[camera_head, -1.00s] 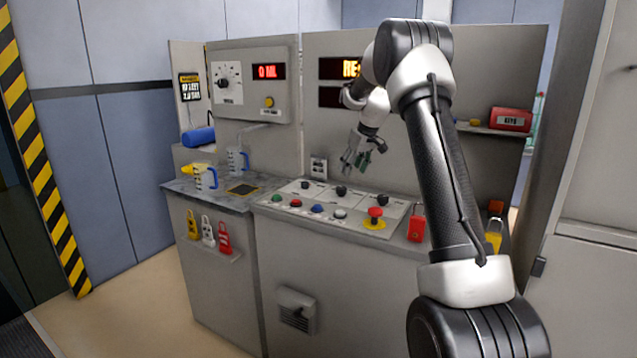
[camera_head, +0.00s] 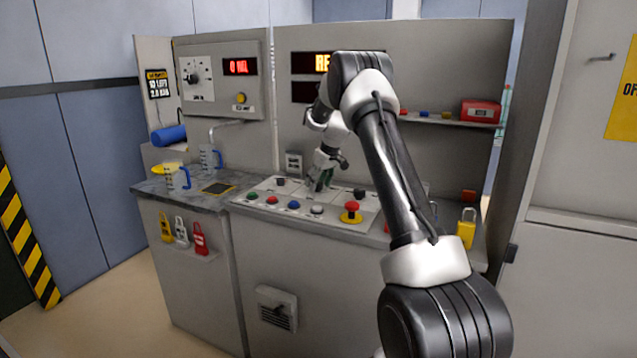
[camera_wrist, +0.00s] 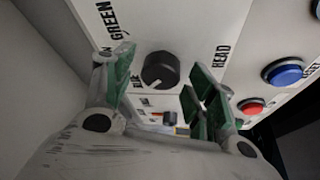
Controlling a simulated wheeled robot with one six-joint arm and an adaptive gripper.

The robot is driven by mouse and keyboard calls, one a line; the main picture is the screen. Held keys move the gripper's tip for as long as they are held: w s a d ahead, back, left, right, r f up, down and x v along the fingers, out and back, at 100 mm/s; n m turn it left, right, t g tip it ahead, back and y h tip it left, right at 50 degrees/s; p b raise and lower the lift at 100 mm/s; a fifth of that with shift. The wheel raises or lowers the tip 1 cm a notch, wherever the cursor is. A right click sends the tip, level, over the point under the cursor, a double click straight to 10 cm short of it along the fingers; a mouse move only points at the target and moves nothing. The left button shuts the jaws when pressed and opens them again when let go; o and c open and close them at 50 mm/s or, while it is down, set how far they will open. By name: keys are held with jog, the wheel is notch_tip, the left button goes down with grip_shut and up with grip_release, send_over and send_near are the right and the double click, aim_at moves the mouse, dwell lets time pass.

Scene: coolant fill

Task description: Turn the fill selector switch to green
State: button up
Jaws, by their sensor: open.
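In the wrist view a round black selector knob (camera_wrist: 160,70) stands on the pale panel, with lettering "GREEN" on the left, "HEAD" on the right and a partly hidden label at its lower left. A small white mark on the knob is at its lower edge. My gripper (camera_wrist: 164,84) is open, its green-padded fingers on either side of the knob, apart from it as far as I can see. In the head view my gripper (camera_head: 319,184) is down at the sloped control panel (camera_head: 258,196) and hides its middle knob.
Other black knobs (camera_head: 280,182) and (camera_head: 360,192) flank my gripper. A red emergency button (camera_head: 351,208) and coloured push buttons, including a blue one (camera_head: 293,205), line the panel front.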

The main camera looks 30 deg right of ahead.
jog(key=c, duration=1)
jog(key=shift+m, duration=0.4)
jog(key=m+h, duration=0.1)
jog(key=m, duration=0.2)
jog(key=shift+a+m+h, duration=0.15)
jog(key=shift+m+h, duration=0.25)
jog(key=m, duration=0.2)
jog(key=m+h, duration=0.1)
jog(key=m, duration=0.1)
jog(key=shift+a+m+g+h, duration=0.1)
jog(key=shift+m+g+h, duration=0.2)
jog(key=m+g+h, duration=0.1)
jog(key=m, duration=0.3)
jog(key=shift+w, duration=0.1)
jog(key=m, duration=0.2)
jog(key=m+g+h, duration=0.1)
jog(key=m, duration=0.1)
jog(key=shift+a+m+g, duration=0.1)
jog(key=shift+m+g, duration=0.2)
